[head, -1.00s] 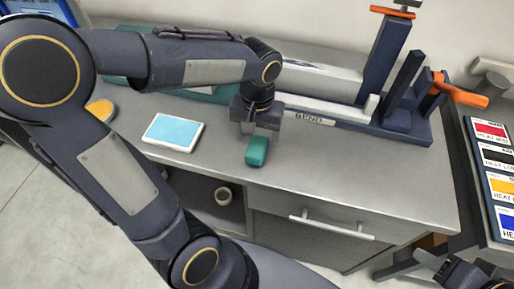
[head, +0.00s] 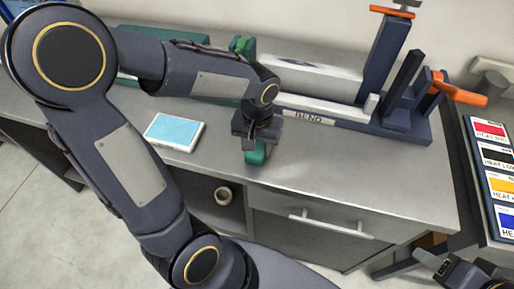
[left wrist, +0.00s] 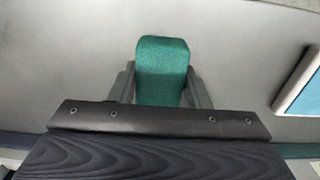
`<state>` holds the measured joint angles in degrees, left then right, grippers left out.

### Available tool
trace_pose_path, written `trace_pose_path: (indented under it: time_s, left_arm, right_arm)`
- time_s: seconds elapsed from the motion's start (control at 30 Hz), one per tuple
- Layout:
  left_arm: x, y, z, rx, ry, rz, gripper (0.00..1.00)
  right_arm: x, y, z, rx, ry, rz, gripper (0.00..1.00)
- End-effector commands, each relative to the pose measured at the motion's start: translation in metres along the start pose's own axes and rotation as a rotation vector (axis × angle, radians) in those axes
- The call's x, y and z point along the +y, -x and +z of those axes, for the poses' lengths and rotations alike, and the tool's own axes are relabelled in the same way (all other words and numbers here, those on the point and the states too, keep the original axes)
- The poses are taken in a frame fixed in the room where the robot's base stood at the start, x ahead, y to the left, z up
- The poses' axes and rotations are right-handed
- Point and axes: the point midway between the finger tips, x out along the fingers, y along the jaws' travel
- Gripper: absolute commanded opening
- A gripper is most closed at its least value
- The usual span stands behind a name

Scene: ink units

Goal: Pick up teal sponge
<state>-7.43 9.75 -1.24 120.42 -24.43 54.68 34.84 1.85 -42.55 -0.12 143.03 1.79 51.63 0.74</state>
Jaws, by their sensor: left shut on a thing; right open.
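The teal sponge (head: 256,154) is at the front edge of the grey workbench (head: 320,180), mostly covered by my left gripper (head: 257,150) in the head view. In the left wrist view the sponge (left wrist: 161,70) stands between the two fingers of my left gripper (left wrist: 161,88), which is shut on it. I cannot tell whether the sponge is still touching the bench. My right gripper (head: 432,264) is at the lower right, away from the sponge, and is open.
A white-framed light blue pad (head: 174,131) lies left of the sponge. Behind stands a dark blue fixture with orange handles (head: 390,70) and a label reading BEND (head: 308,117). A panel of coloured labels (head: 492,155) is at the right. A drawer handle (head: 331,225) juts out below the bench top.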

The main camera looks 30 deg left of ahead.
Motion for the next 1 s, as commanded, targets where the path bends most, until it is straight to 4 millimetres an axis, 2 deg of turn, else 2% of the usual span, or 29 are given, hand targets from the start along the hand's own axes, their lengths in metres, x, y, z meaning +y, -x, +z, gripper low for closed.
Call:
trace_pose_path:
  time_s: [0.33, 0.53, 0.67, 0.8, 1.0]
  left_arm:
    - [0.0, 0.007, -0.001, 0.003, 0.0, 0.001, 0.21]
    - [0.0, 0.034, -0.001, 0.006, -0.001, 0.002, 0.21]
    - [-0.023, 0.059, 0.002, 0.008, 0.007, 0.004, 0.21]
    - [-0.051, 0.093, 0.005, 0.009, 0.006, 0.003, 0.21]
    - [-0.1, 0.112, 0.012, 0.005, 0.007, 0.002, 0.21]
  right_arm:
    - [0.0, 0.001, 0.0, 0.0, 0.0, 0.0, 0.47]
    - [-0.002, 0.003, -0.002, 0.0, 0.0, 0.0, 0.47]
    - [-0.001, 0.003, -0.002, 0.0, 0.0, 0.0, 0.47]
    - [-0.002, 0.004, -0.002, 0.0, 0.0, 0.0, 0.47]
    - [0.0, -0.001, 0.001, 0.0, 0.0, 0.0, 0.47]
